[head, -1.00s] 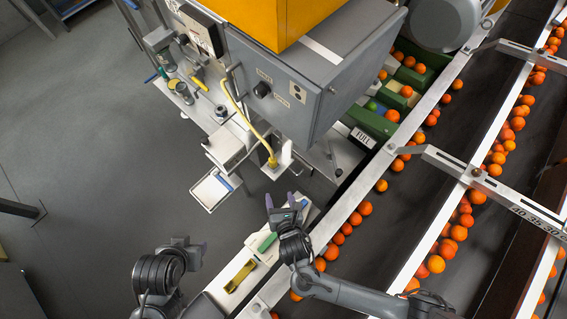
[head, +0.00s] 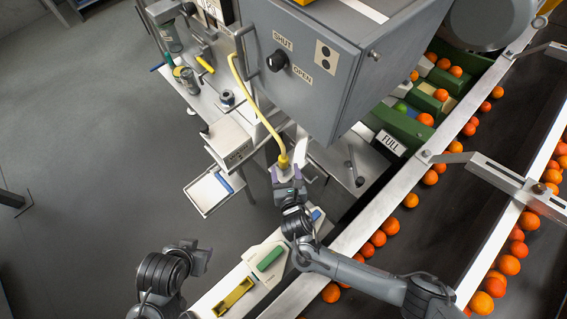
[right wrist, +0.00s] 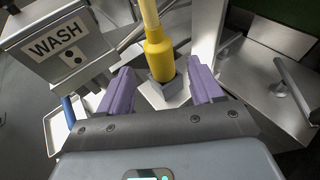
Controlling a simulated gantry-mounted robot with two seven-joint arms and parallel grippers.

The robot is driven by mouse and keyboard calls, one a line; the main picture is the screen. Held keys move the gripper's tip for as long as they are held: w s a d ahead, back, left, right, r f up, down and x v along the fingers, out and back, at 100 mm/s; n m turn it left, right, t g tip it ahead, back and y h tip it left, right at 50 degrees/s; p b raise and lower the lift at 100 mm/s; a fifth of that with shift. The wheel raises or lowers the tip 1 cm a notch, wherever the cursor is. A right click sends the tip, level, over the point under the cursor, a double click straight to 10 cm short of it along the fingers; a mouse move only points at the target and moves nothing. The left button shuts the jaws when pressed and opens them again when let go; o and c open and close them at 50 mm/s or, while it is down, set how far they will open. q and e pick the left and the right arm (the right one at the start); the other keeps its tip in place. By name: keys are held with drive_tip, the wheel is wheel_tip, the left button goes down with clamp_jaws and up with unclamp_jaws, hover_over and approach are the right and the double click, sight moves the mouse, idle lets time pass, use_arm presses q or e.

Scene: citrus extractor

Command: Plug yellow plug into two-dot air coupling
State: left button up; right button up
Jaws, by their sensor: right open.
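The yellow plug (head: 283,161) stands upright on the end of a yellow hose (head: 241,88), beside the grey cabinet. In the right wrist view the plug (right wrist: 160,58) sits in a small grey holder (right wrist: 163,84). My right gripper (head: 287,173) is open, its purple fingers on either side of the plug with gaps on both sides. I cannot make out the air coupling itself. My left gripper (head: 201,259) is at lower left, away from the plug; its fingers are unclear.
A conveyor with oranges (head: 410,200) runs along the right. A small tray (head: 208,193) sits left of the plug. A metal lever (right wrist: 291,78) stands to the right.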

sight(284, 165)
drive_tip(key=shift+x, duration=0.75)
drive_tip(key=b+x, duration=0.3)
drive_tip(key=x, duration=0.1)
drive_tip(key=shift+w, duration=0.1)
drive_tip(key=shift+w+a+b, duration=0.1)
drive_tip(key=shift+w+b, duration=0.2)
drive_tip(key=shift+w, duration=0.25)
drive_tip(key=c, duration=1.1)
drive_tip(key=shift+o, duration=0.2)
wheel_tip(284, 165, up, 10)
drive_tip(key=p, duration=0.5)
